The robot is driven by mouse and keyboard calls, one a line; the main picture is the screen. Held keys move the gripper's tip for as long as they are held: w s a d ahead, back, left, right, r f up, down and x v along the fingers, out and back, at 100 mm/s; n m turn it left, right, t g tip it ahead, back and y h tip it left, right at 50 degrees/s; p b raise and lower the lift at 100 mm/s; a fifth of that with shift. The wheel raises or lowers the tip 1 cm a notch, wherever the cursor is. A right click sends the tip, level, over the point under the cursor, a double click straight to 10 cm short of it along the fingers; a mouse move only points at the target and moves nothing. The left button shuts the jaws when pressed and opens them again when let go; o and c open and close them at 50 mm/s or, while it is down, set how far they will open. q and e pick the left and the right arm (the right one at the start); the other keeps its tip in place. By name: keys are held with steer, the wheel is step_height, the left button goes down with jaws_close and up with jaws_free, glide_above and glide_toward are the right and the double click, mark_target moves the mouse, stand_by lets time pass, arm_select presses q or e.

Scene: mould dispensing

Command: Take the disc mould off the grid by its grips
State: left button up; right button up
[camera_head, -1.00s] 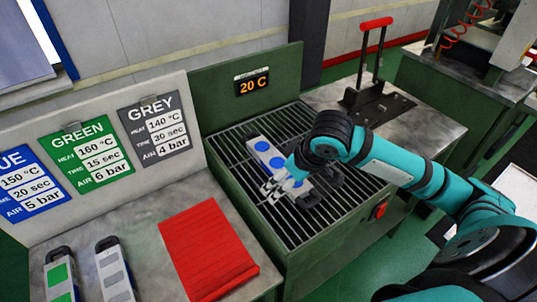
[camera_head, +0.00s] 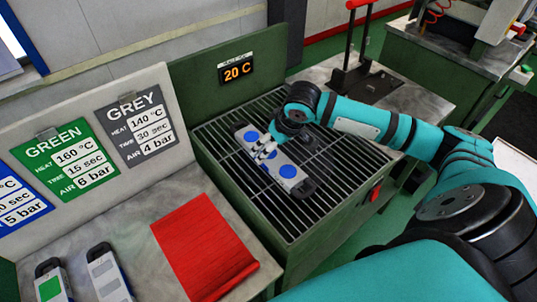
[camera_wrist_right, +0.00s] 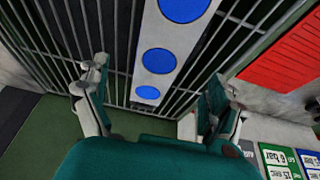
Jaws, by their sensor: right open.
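The disc mould (camera_head: 281,164), a long pale plate with blue discs, lies on the grid (camera_head: 330,160). A dark grip (camera_head: 303,188) shows at its near end. My right gripper (camera_head: 266,151) is over the mould's middle-to-far part. In the right wrist view the right gripper (camera_wrist_right: 157,75) has its fingers wide apart, one on each side of the mould (camera_wrist_right: 158,40), and nothing is held. Whether the fingers touch the mould cannot be told. My left gripper is not in view.
A red cloth (camera_head: 204,248) lies on the bench left of the grid. A panel reading 20 C (camera_head: 237,71) stands behind the grid. A press with a red handle (camera_head: 357,4) is beyond it.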

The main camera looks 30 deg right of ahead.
steer(key=shift+p+x, duration=0.55)
steer(key=shift+x, duration=2.2)
steer(key=shift+r, duration=0.1)
steer(key=c, duration=1.7)
steer(key=shift+w+r, duration=0.1)
steer(key=shift+w, duration=0.05)
steer(key=shift+c, duration=0.6)
steer(key=shift+r, duration=0.2)
